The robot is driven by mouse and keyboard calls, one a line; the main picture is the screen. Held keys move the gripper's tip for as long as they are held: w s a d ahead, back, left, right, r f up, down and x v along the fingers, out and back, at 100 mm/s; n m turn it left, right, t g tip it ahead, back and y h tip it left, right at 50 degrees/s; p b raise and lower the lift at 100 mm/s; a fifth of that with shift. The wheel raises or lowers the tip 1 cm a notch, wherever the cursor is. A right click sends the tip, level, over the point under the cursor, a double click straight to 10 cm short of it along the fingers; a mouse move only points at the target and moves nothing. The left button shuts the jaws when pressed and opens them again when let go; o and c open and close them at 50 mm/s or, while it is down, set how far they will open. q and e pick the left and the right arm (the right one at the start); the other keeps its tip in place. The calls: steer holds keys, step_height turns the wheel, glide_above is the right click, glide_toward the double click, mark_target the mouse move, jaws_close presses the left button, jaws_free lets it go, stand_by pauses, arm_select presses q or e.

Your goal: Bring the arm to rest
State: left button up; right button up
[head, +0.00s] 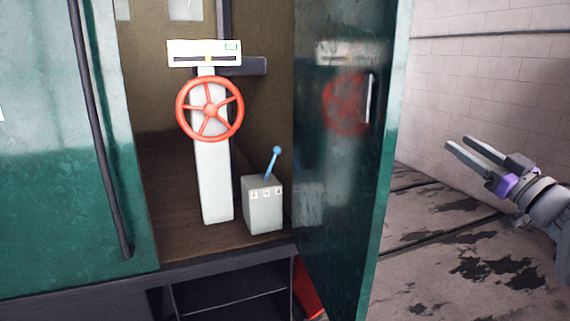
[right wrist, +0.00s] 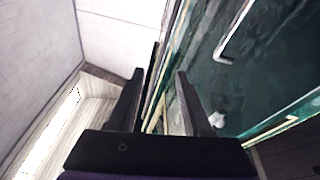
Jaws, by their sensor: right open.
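My right gripper (head: 472,148) is at the right of the head view, to the right of the open green door (head: 345,170) and apart from it. Its two fingers are spread and nothing is between them. In the right wrist view the fingers (right wrist: 158,95) are also apart and empty, with the green door (right wrist: 255,75) and its metal handle (right wrist: 236,32) beyond them on the right. My left gripper is not in the head view.
Inside the tram doorway stand a white column with a red handwheel (head: 210,109), a white gauge panel (head: 204,53) and a grey box (head: 263,205) with a blue lever (head: 271,163). A dark rail (head: 100,130) runs down the left green panel. Stained floor (head: 450,250) and a pale brick wall (head: 490,80) lie right of the door.

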steer(key=s+a+f+m+g+h, duration=0.2)
steer(key=s+f+m+h, duration=0.15)
steer(key=f, duration=0.55)
steer(key=s+a+f+m+g+h, duration=0.1)
steer(key=s+f+m+g+h, duration=0.15)
steer(key=f+h, duration=0.4)
steer(key=s+a+f+m+g+h, duration=0.1)
steer(key=s+a+f+m+h, duration=0.15)
steer(key=f, duration=0.85)
steer(key=s+a+f+n+g+y, duration=0.1)
steer(key=s+a+f+g, duration=0.3)
steer(key=s+f, duration=0.6)
steer(key=s+a+f+n+g+y, duration=0.1)
steer(key=s+a+f+g+y, duration=0.3)
steer(key=s+a+f, duration=0.4)
step_height(320, 180, down, 6)
steer(key=shift+s+r+g, duration=0.1)
steer(key=shift+s+g, duration=0.25)
steer(key=shift+s, duration=0.9)
